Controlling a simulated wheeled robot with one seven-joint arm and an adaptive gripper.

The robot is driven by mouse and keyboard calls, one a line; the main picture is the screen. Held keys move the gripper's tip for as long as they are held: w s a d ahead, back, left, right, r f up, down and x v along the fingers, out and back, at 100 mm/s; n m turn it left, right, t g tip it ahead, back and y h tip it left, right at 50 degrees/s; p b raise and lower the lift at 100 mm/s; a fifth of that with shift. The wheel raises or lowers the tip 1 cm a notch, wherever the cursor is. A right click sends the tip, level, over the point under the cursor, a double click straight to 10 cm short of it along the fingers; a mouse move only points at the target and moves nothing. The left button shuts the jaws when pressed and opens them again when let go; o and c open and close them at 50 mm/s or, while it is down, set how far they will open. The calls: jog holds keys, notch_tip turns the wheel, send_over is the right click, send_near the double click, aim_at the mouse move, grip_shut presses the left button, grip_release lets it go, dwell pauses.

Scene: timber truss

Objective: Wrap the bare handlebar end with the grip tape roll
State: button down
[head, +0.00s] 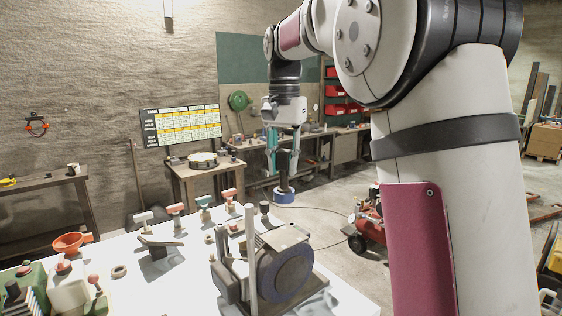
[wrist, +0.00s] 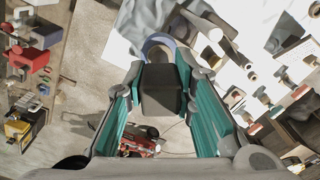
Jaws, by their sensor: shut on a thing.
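My gripper (head: 283,150) hangs above and beyond the far edge of the white table in the head view. Its teal fingers are shut on a dark upright handle (head: 284,165) with a blue ring (head: 285,197) at its lower end, which looks like the grip tape roll. In the wrist view the dark handle (wrist: 162,92) sits between the fingers, with part of the pale blue ring (wrist: 158,42) beyond it. A bare handlebar end is not clearly identifiable; a grey upright post (head: 251,260) stands at the dark fixture on the table, apart from the held roll.
The dark fixture with a round blue-grey disc (head: 288,273) stands at the table's front right. Several small knobbed pieces, an orange funnel (head: 72,242) and green containers (head: 25,279) occupy the white table (head: 185,285). A red compressor (head: 369,222) stands on the floor beyond.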

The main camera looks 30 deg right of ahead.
aim_at(278, 190)
jog(key=shift+a, duration=0.1)
jog(key=shift+f+p, duration=0.4)
jog(key=shift+f, duration=4.35)
jog(key=shift+w+a+b, duration=0.6)
jog(key=shift+w+a, duration=0.55)
jog(key=shift+a, duration=0.25)
jog(key=shift+w+a, duration=0.3)
jog(key=shift+a, duration=0.15)
jog(key=shift+s+d+p, duration=0.7)
jog(key=shift+s+d, duration=0.45)
jog(key=shift+d, duration=0.3)
